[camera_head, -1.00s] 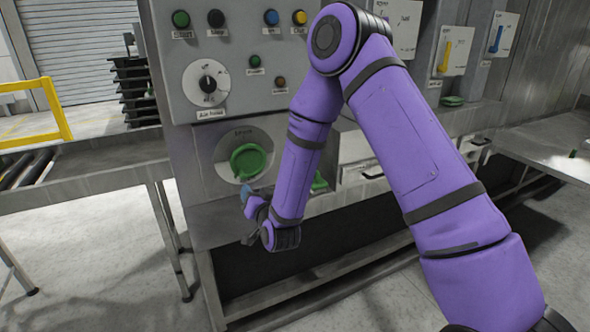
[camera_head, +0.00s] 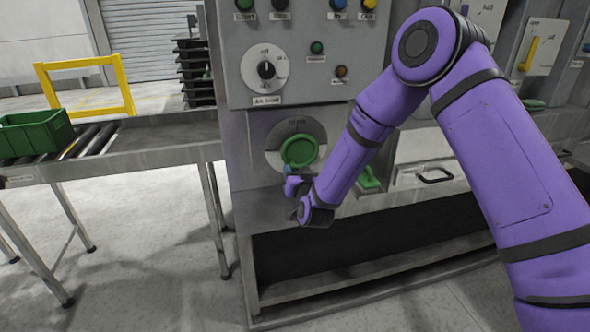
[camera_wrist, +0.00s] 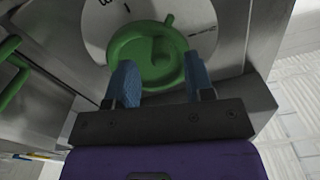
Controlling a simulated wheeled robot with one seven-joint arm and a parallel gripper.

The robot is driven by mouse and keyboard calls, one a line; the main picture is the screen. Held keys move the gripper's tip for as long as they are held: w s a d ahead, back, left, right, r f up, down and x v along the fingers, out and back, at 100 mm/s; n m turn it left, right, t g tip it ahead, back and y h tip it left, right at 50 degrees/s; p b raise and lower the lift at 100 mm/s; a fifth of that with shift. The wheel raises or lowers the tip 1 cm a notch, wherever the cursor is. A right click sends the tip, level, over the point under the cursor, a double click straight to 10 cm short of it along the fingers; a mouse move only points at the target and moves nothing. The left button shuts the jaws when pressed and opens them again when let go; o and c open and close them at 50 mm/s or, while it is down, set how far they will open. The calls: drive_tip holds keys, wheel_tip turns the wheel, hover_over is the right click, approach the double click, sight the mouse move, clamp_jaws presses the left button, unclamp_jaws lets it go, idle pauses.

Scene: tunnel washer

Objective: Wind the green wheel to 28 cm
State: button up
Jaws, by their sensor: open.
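The green wheel (camera_head: 300,152) sits on a pale round dial plate (camera_head: 273,158) on the front of the grey machine. In the wrist view the green wheel (camera_wrist: 147,54) shows a raised bar across its face and a small knob at its upper right rim. My gripper (camera_wrist: 160,80) is open, with its two blue fingers spread at the lower part of the wheel. In the head view my gripper (camera_head: 287,175) is just below the wheel. I cannot tell whether the fingers touch it. The dial's marks are mostly hidden or too small to read.
A black selector knob (camera_head: 266,70) and several coloured buttons are above the wheel. A green handle (camera_head: 369,178) is to its right, near a drawer with a dark pull (camera_head: 434,175). A green crate (camera_head: 36,132) rests on the roller table at left.

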sight(286, 154)
drive_tip(key=shift+x, duration=1.15)
drive_tip(key=shift+a, duration=0.1)
clamp_jaws()
drive_tip(key=m, duration=0.1)
drive_tip(key=r+m, duration=0.1)
drive_tip(key=m, duration=0.1)
drive_tip(key=a+m, duration=0.1)
drive_tip(key=m, duration=0.1)
drive_tip(key=shift+s+r, duration=0.15)
drive_tip(key=shift+r, duration=0.2)
drive_tip(key=shift+a+r+m, duration=0.1)
drive_tip(key=shift+r+m, duration=0.25)
drive_tip(key=shift+m, duration=0.6)
drive_tip(key=shift+a+r+m, duration=0.1)
drive_tip(key=shift+r+m, duration=0.3)
drive_tip(key=shift+m, duration=0.55)
